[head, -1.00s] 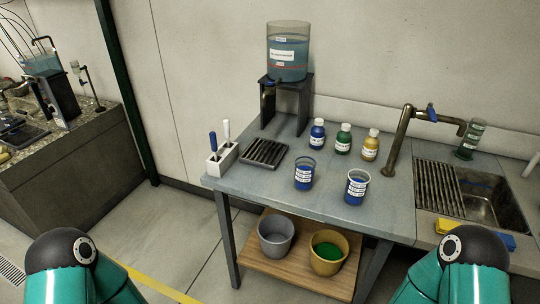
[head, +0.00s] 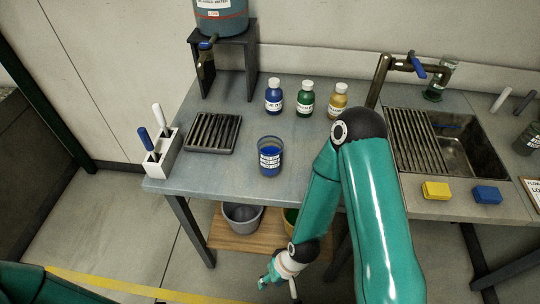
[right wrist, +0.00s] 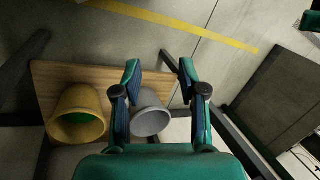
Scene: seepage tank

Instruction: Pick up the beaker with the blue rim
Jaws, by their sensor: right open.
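The beaker with the blue rim (head: 270,157) stands upright on the grey bench in the head view, with blue liquid and a white label. A second beaker, paler at the rim in the earlier head view, is now hidden behind my right arm. My right gripper (head: 278,286) is low in front of the bench, below the tabletop and apart from the beaker. In the right wrist view, the right gripper (right wrist: 160,72) is open and empty, with its fingers spread above the lower shelf. Only a teal part of my left arm shows at lower left; its gripper is out of view.
Blue, green and yellow bottles (head: 305,98) stand behind the beaker. A drain rack (head: 213,132) and a brush holder (head: 163,158) are to its left. A tap and sink (head: 470,155) are right. A grey bucket (right wrist: 151,113) and a yellow bucket (right wrist: 78,116) sit below.

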